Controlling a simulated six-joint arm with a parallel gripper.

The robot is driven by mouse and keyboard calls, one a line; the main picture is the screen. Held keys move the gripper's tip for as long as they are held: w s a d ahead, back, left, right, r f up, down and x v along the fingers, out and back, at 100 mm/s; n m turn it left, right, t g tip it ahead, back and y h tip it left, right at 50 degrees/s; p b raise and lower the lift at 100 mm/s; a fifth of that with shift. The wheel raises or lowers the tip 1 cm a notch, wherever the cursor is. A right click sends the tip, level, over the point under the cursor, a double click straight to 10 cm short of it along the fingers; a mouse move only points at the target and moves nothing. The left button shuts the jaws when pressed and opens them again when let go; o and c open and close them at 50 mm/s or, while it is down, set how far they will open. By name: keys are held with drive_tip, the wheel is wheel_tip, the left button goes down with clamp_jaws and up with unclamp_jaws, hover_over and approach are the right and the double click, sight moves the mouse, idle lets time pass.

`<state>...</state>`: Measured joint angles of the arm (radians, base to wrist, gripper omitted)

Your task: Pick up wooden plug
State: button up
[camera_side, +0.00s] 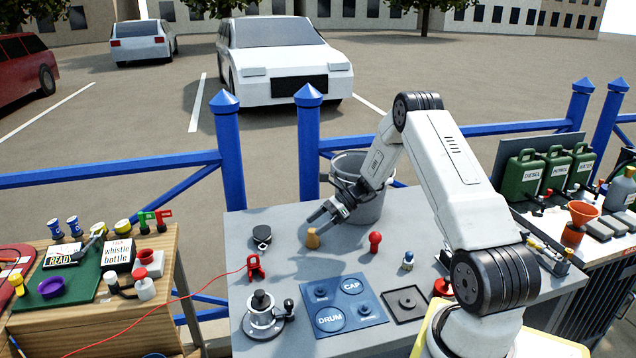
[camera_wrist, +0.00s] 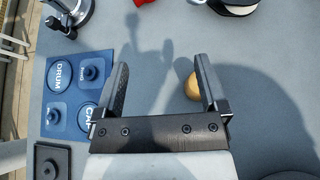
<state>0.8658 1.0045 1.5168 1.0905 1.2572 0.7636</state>
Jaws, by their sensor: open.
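The wooden plug (camera_side: 312,239) is a small tan piece standing on the grey table. My gripper (camera_side: 316,222) is just above and beside it in the side view, and I cannot tell there if they touch. In the wrist view the plug (camera_wrist: 193,86) shows as a round tan shape by the inner side of the right finger, which partly hides it. My gripper (camera_wrist: 160,85) is open there, with its two black fingers spread wide. Nothing is held between them, and the plug lies off-centre toward the right finger.
A grey bucket (camera_side: 368,205) stands close behind my gripper. A red peg (camera_side: 375,242) is to the plug's right and a black block (camera_side: 262,236) to its left. A blue board marked DRUM and CAP (camera_side: 345,305) lies in front. A winch (camera_side: 262,315) stands at front left.

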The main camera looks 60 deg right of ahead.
sight(308, 234)
drive_tip(key=shift+s+a+f, duration=0.2)
drive_tip(key=shift+f, duration=0.05)
drive_tip(key=d+f+m+t, duration=0.1)
drive_tip(key=d, duration=0.1)
drive_tip(key=d+f+m+t+h, duration=0.1)
drive_tip(key=d, duration=0.1)
drive_tip(key=s+d+f+m+t, duration=0.1)
drive_tip(key=d, duration=0.1)
drive_tip(key=shift+m+t+h, duration=0.3)
drive_tip(key=shift+m+t, duration=0.1)
drive_tip(key=shift+x, duration=3.9)
drive_tip(key=shift+f, duration=0.15)
clamp_jaws()
